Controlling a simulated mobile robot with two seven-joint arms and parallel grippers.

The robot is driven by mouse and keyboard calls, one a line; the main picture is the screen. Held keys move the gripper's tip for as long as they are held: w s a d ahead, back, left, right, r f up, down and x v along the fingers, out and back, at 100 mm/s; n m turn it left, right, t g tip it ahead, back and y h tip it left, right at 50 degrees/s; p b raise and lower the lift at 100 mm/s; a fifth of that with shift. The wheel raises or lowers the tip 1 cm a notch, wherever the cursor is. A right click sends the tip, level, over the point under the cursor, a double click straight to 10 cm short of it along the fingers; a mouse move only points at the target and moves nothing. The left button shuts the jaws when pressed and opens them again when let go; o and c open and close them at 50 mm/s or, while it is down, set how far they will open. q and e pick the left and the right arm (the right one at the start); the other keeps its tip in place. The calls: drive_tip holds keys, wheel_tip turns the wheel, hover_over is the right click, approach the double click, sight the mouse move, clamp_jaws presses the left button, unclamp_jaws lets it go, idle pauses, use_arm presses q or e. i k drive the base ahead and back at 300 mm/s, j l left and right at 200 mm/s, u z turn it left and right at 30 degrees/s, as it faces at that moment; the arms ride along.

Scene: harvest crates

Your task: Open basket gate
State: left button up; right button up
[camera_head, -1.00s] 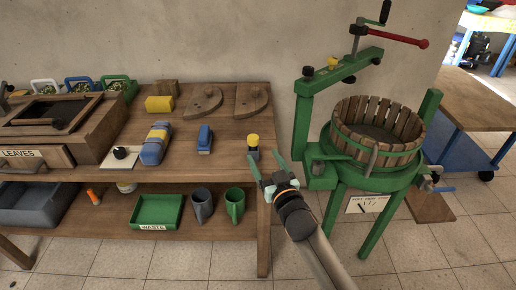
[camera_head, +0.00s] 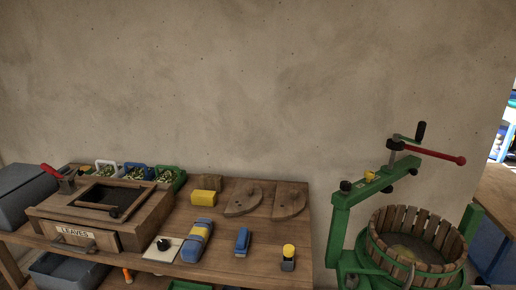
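The slatted wooden basket (camera_head: 416,238) sits in the green press frame (camera_head: 338,226) at the lower right of the head view. Its staves stand upright in a ring with a green band around them. The front of the basket is partly cut off by the bottom edge, and I cannot make out whether its gate is open or closed. Neither of my grippers shows in this view.
A wooden table (camera_head: 262,243) left of the press holds a wooden box labelled LEAVES (camera_head: 77,233), a blue and yellow sponge-like block (camera_head: 197,240), a yellow-topped jar (camera_head: 288,257) and two half-round boards (camera_head: 243,198). The wall behind is bare.

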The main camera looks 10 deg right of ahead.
sight(437, 277)
drive_tip(key=z, duration=1.4)
